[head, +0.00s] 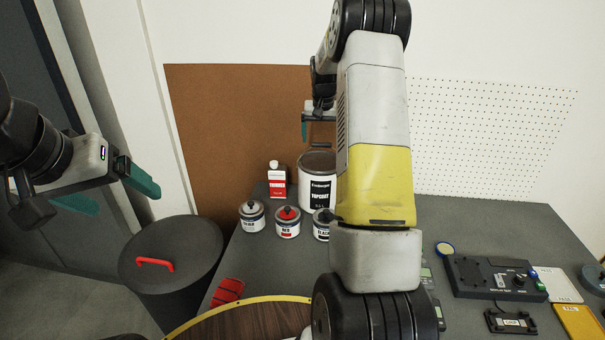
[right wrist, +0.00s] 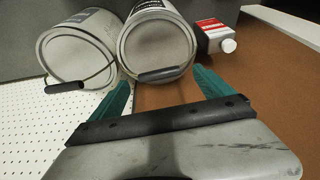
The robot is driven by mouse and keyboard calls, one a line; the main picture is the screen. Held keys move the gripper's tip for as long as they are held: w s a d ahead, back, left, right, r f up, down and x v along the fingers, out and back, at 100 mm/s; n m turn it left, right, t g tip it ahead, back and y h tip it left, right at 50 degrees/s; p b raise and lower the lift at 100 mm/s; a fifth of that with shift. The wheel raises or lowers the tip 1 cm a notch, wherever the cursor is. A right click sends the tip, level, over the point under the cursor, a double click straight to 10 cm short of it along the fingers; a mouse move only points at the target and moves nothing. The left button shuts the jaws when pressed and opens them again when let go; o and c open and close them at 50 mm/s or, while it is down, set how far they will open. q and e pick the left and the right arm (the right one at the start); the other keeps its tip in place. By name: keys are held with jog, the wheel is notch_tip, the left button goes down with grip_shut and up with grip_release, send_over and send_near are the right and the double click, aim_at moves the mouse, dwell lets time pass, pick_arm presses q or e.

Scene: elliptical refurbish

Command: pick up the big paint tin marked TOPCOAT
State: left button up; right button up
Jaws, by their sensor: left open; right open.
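The big TOPCOAT tin (head: 319,190) stands upright at the back of the grey bench, white with a black label, partly covered by my right arm. In the right wrist view I take the middle tin (right wrist: 155,40), beside the red-and-white bottle, to be it; its handle has a black grip (right wrist: 166,75). My right gripper (head: 311,131) is open and empty above and behind that tin, its fingertips on either side of the handle grip in the wrist picture. Whether they touch cannot be told. My left gripper (head: 125,198) is open and empty, far left, off the bench.
A second big tin (right wrist: 78,48) stands close beside it, hidden in the head view. A red-and-white bottle (head: 277,181) is left of it. Small tins (head: 252,217), (head: 288,222) stand in front. A black bin (head: 170,255) is left. Devices (head: 490,277) lie right.

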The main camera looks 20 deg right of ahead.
aim_at(322, 144)
jog(key=x, duration=0.3)
jog(key=shift+w+d+f, duration=0.1)
jog(key=shift+s+f, duration=0.1)
jog(key=shift+s, duration=0.15)
grip_shut()
jog(key=shift+w, duration=0.1)
